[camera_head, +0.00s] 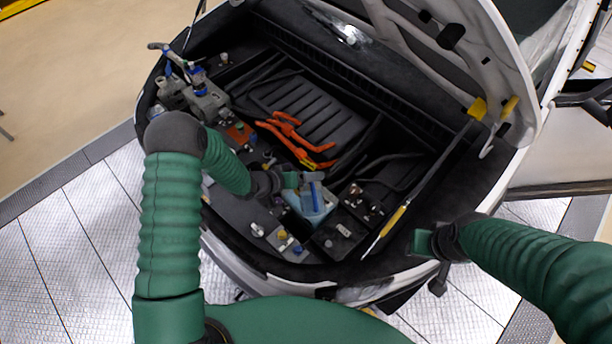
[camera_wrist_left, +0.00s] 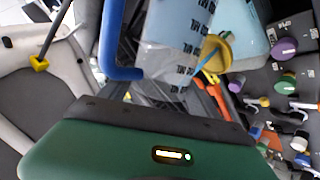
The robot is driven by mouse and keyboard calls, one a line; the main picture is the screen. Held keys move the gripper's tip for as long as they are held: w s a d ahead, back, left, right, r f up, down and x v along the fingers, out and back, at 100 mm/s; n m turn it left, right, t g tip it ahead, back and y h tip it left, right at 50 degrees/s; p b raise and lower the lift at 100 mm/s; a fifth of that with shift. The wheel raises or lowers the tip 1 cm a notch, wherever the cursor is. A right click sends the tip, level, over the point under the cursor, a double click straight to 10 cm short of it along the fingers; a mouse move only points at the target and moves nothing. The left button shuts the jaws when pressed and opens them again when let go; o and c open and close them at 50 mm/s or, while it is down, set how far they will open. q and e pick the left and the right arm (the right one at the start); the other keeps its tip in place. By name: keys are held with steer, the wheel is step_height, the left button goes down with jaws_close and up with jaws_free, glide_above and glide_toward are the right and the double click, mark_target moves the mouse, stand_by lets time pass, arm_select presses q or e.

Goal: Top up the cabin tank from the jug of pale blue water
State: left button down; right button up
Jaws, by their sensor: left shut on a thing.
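The jug of pale blue water (camera_head: 308,204) is over the front middle of the engine bay, with its blue handle (camera_head: 314,184) on top. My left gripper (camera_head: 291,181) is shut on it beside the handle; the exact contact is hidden. In the left wrist view the jug's pale blue, marked body (camera_wrist_left: 180,25) and blue handle (camera_wrist_left: 112,45) rise beyond the gripper. A yellow cap (camera_wrist_left: 213,54) shows beside the body. I cannot tell which capped part is the cabin tank. My right gripper (camera_head: 424,242) is at the bay's front right edge; its jaws are unclear.
Several capped parts crowd the left of the bay, including a purple cap (camera_wrist_left: 284,47) and a green cap (camera_wrist_left: 285,84). A prop rod (camera_head: 421,184) crosses on the right, under the raised hood (camera_head: 470,60).

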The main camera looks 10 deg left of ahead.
arm_select(q)
steer(key=shift+w, duration=0.1)
stand_by(0.3)
steer(key=shift+p, duration=0.4)
steer(key=shift+f, duration=0.1)
steer(key=shift+g, duration=0.3)
steer(key=shift+w+f+p, duration=0.1)
steer(key=shift+f+p, duration=0.05)
steer(key=shift+p, duration=0.4)
stand_by(0.7)
steer(key=shift+w+a+f+n+g+p, duration=0.1)
steer(key=shift+w+f+n+g+p, duration=0.1)
steer(key=shift+n+g+p, duration=0.15)
steer(key=shift+f+p, duration=0.1)
steer(key=shift+p, duration=0.25)
stand_by(0.3)
